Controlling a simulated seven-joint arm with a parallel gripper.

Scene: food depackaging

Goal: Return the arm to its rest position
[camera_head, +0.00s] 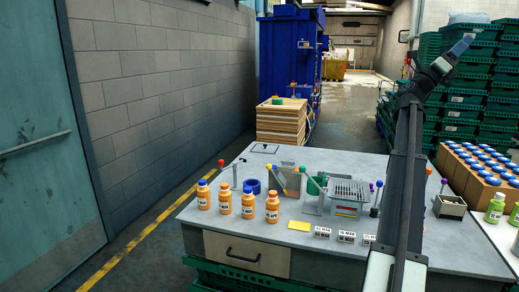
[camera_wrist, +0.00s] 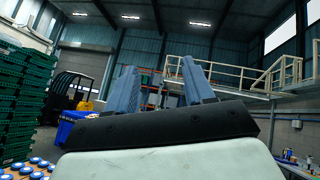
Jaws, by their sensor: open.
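My gripper (camera_head: 459,50) is raised high above the right side of the table, at the top of my upright arm in the head view. Its blue fingers also show in the wrist view (camera_wrist: 158,88), spread apart with nothing between them. The wrist view looks out level across the hall, toward the far walls and ceiling. The gripper is far from the things on the table and touches nothing.
The grey table (camera_head: 200,212) bears orange bottles (camera_head: 249,199), a grey basket (camera_head: 350,190) and small labelled blocks. Blue-capped bottles in a box (camera_head: 470,170) stand at the right. Green crates (camera_head: 475,85) are stacked behind. The air around the gripper looks clear.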

